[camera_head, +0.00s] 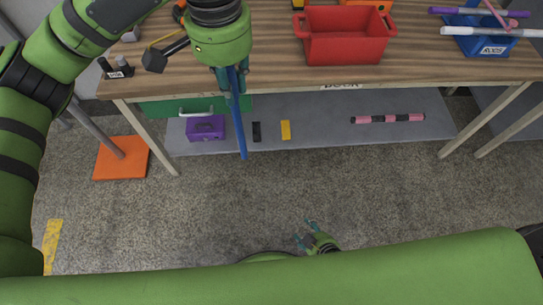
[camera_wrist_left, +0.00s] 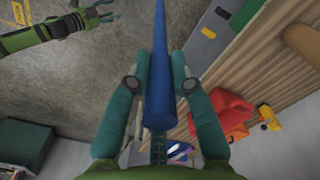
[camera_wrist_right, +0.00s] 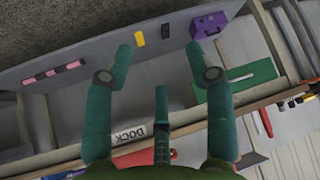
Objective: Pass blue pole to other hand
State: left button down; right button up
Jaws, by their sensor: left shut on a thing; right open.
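The blue pole (camera_head: 239,120) hangs down, slightly tilted, from my left gripper (camera_head: 233,88) in front of the wooden bench. The left wrist view shows the pole (camera_wrist_left: 159,75) between the teal fingers of my left gripper (camera_wrist_left: 160,62), which are shut on it. My right gripper (camera_head: 305,234) is low over the floor, well below and to the right of the pole's lower end, and apart from it. In the right wrist view my right gripper (camera_wrist_right: 165,52) has its fingers spread and nothing between them. The pole does not show in that view.
The wooden bench (camera_head: 270,75) holds a red bin (camera_head: 345,45), a blue rod holder (camera_head: 480,40) with rods, and tools at left. The shelf (camera_head: 330,110) below carries a purple case (camera_head: 205,127) and a pink-black rod (camera_head: 388,119). Floor in front is clear.

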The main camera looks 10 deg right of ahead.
jog(key=w+a+r+n+t+y, duration=0.1)
jog(key=w+a+r+t+y, duration=0.2)
jog(key=r, duration=0.6)
jog(key=w+a+r+t, duration=0.1)
jog(key=w+a+r, duration=0.3)
jog(key=r, duration=0.5)
jog(key=t+y, duration=0.3)
jog(key=t, duration=0.1)
send_near(239, 121)
jog(key=x, duration=1.1)
